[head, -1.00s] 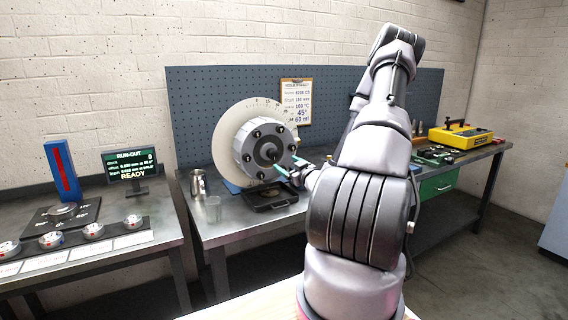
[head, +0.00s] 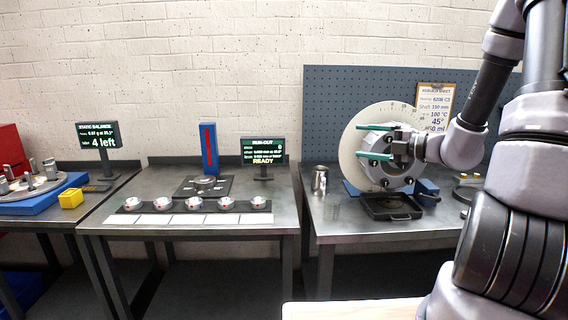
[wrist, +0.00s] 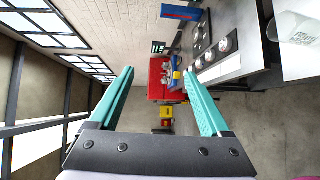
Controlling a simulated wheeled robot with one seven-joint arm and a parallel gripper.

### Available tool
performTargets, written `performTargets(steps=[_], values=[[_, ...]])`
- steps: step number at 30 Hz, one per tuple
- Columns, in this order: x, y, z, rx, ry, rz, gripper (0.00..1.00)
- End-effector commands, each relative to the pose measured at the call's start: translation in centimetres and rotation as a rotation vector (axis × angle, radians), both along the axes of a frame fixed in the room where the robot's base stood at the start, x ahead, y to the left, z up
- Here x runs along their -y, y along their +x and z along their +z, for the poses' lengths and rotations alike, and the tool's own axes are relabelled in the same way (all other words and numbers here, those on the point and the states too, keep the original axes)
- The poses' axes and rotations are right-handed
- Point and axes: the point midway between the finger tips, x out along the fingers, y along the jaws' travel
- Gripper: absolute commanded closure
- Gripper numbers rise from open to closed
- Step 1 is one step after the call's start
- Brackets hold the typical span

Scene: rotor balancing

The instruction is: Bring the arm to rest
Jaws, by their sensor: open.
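My gripper (head: 376,142) is in front of the grey rotor hub (head: 398,177) on its white dial disc (head: 352,150) in the head view. Its two teal fingers are spread apart with nothing between them, pointing left. They hide part of the hub, and I cannot tell how far they are from it. In the wrist view the open gripper (wrist: 160,95) looks out across the room, with only distant benches and floor between its fingers. My arm rises at the right side of the head view and bends back down to the gripper.
A metal cup (head: 319,180) and a black tray (head: 392,208) stand on the right bench. The middle bench (head: 250,226) holds a run-out screen (head: 263,151), a blue post (head: 209,148) and a row of bearings. A yellow block (head: 70,198) is farther left.

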Motion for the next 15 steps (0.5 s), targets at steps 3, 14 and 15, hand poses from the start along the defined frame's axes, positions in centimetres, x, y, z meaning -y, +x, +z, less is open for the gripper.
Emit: performTargets(steps=[3,14,15], values=[[-4.0,-3.9,1.9,0.250,-0.326,0.247,0.19],[-6.4,-14.9,4.3,1.130,-1.186,1.004,0.19],[-6.0,-15.8,4.7,1.234,-1.271,1.088,0.19]])
